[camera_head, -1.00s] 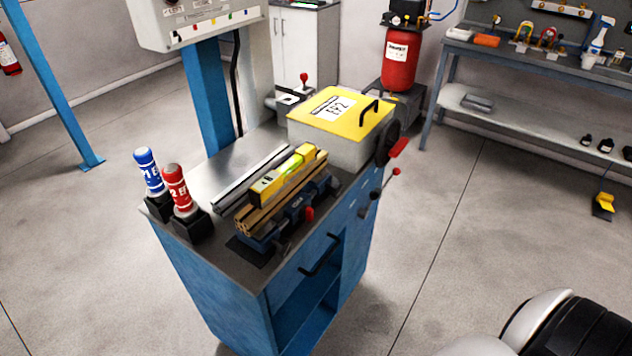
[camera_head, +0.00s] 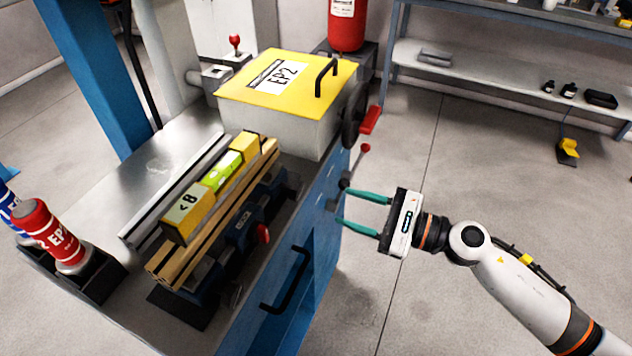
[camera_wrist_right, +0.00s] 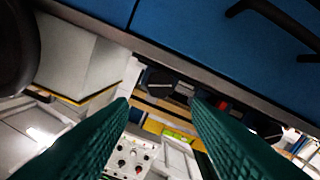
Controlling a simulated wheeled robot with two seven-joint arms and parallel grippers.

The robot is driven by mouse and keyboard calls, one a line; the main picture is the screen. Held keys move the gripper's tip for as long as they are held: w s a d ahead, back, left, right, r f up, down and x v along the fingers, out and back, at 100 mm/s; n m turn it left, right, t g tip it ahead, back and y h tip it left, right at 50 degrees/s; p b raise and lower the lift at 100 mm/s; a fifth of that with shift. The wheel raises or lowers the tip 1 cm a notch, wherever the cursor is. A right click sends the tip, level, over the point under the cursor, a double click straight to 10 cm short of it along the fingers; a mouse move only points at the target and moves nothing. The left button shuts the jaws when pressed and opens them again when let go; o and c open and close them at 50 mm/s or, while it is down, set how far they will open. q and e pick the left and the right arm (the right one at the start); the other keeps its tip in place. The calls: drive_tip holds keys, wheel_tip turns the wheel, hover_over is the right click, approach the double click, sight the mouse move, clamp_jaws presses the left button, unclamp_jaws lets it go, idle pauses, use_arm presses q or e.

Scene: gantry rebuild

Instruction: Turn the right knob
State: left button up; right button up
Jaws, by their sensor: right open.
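On the bench's right side are a black handwheel (camera_head: 353,120) with a red grip (camera_head: 370,119) and a thin lever with a red ball knob (camera_head: 365,148) and a black ball knob (camera_head: 343,183). Which one is the right knob I cannot tell. My right gripper (camera_head: 344,205) is open and empty, its green fingers pointing left at the bench side. The upper fingertip appears beside the black ball; contact is unclear. In the right wrist view the open fingers (camera_wrist_right: 160,105) frame a pale panel with several small knobs (camera_wrist_right: 128,155). My left gripper is out of view.
The blue bench (camera_head: 215,322) carries a yellow-lidded box (camera_head: 300,115), a vise with wooden strips and a yellow level (camera_head: 190,213), and red and blue bottles at left. A black drawer handle (camera_head: 290,285) juts from its front.

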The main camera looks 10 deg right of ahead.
sight(301, 190)
drive_tip(key=p+x, duration=0.2)
drive_tip(key=x, duration=0.3)
drive_tip(key=p+x, duration=0.2)
drive_tip(key=x, duration=0.3)
drive_tip(key=shift+w+a+r, duration=0.1)
drive_tip(key=shift+r, duration=0.15)
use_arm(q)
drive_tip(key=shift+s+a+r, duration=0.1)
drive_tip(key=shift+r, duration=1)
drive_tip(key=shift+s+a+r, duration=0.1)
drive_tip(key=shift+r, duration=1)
use_arm(e)
drive_tip(key=shift+w+a+f, duration=0.15)
drive_tip(key=shift+w+a, duration=0.2)
drive_tip(key=shift+a, duration=0.2)
drive_tip(key=shift+c, duration=0.4)
drive_tip(key=c, duration=0.6)
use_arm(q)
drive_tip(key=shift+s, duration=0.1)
use_arm(e)
drive_tip(key=shift+o, duration=0.2)
drive_tip(key=shift+m, duration=0.4)
